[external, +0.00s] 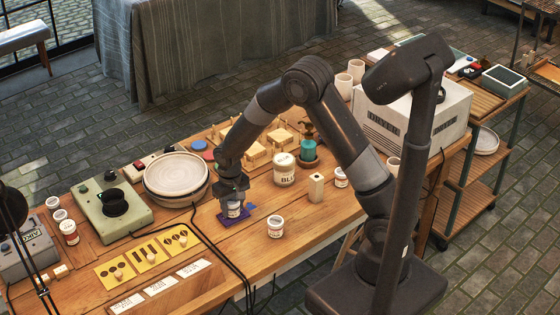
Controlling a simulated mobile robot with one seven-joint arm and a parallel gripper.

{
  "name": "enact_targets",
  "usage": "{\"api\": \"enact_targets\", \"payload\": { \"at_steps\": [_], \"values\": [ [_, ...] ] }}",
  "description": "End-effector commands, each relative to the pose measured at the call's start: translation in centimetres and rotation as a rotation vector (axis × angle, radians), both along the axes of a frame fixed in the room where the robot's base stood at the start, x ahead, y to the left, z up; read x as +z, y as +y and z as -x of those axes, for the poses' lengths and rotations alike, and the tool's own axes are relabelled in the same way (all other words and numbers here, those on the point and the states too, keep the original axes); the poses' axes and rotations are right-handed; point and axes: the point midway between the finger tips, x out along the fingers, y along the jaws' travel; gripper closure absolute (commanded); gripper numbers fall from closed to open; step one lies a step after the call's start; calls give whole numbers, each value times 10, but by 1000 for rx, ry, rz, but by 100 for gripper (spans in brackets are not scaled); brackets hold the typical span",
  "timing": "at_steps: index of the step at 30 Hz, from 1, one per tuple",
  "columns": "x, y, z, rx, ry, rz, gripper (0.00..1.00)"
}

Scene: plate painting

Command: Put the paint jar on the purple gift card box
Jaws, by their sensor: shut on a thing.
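My gripper (233,196) points down over the middle of the workbench. It is shut on a small white paint jar (234,210) with a dark label. The jar is at a flat purple box (229,220), which looks like the purple gift card box. The jar hides part of the box, and I cannot tell whether it touches the box's top. The gripper's fingers partly hide the jar.
A plate on a turntable (176,175) stands left of my gripper. A white jar (275,227), a larger labelled tub (285,169) and a pale block bottle (316,188) stand to the right. Yellow cards (148,253) lie in front. Black cables cross the bench near my gripper.

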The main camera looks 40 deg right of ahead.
Motion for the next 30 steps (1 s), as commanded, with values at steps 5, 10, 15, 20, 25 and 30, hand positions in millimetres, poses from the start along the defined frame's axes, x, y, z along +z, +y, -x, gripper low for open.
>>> {"api": "enact_targets", "payload": {
  "at_steps": [5,10,15,20,25,30],
  "values": [
    [-2,0,0,0,0,0,49],
    [-2,0,0,0,0,0,35],
    [-2,0,0,0,0,0,35],
    [4,0,0,0,-2,-1,35],
    [31,0,-1,0,-6,-2,35],
    [69,0,-1,0,-6,-2,35]
  ]
}}
